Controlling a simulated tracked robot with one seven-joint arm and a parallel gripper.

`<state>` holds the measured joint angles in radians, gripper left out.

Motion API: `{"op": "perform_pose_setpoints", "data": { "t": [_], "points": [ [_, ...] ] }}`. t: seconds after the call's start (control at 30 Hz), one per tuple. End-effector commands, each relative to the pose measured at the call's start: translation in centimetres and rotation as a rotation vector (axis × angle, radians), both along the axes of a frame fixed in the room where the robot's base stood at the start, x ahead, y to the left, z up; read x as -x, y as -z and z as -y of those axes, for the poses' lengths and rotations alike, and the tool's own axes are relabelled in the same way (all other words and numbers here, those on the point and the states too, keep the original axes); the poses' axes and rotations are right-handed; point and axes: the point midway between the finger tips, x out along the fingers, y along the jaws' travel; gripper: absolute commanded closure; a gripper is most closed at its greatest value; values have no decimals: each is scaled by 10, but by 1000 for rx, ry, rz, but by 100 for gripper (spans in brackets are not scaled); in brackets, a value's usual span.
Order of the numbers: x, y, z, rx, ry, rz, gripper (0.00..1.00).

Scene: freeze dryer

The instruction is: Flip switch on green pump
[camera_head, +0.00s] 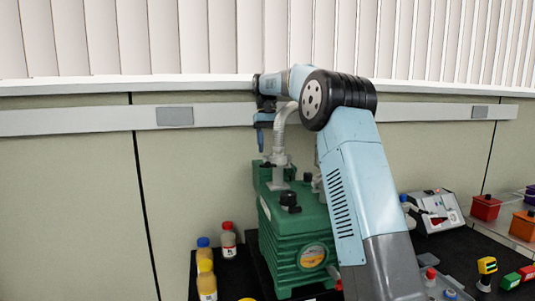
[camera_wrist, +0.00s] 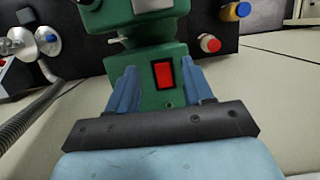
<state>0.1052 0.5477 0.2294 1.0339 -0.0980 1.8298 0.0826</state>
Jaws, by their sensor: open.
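The green pump (camera_head: 295,235) stands on the dark bench, with a metal pipe (camera_head: 285,125) rising from its top. In the wrist view the pump's green end (camera_wrist: 140,70) shows a red rocker switch (camera_wrist: 164,74) in a dark frame. The switch is hidden in the head view. My gripper (camera_head: 262,152) points down at the pump's far end, beside the pipe. In the wrist view my gripper (camera_wrist: 160,68) is open and empty, its two blue fingers on either side of the switch in the picture. I cannot tell whether either finger touches the pump.
A grey-white device (camera_head: 435,212) and red (camera_head: 485,208) and orange (camera_head: 523,225) bins are at the right. The wall with its rail (camera_head: 90,120) is close behind my gripper.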

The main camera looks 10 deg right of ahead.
Motion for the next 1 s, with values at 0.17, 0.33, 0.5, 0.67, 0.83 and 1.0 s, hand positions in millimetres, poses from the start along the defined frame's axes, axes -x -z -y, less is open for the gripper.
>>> {"op": "perform_pose_setpoints", "data": {
  "t": [0.17, 0.33, 0.5, 0.67, 0.83, 1.0],
  "points": [
    [21, -26, 0, 0, 0, 2, 49],
    [45, -44, 0, 0, 0, 0, 49],
    [68, -54, 1, 0, 1, 0, 49],
    [90, -63, 1, -1, 0, 0, 49],
    [109, -71, 1, 0, -1, 0, 49],
    [119, -75, 2, 0, -1, -1, 49]
  ]
}}
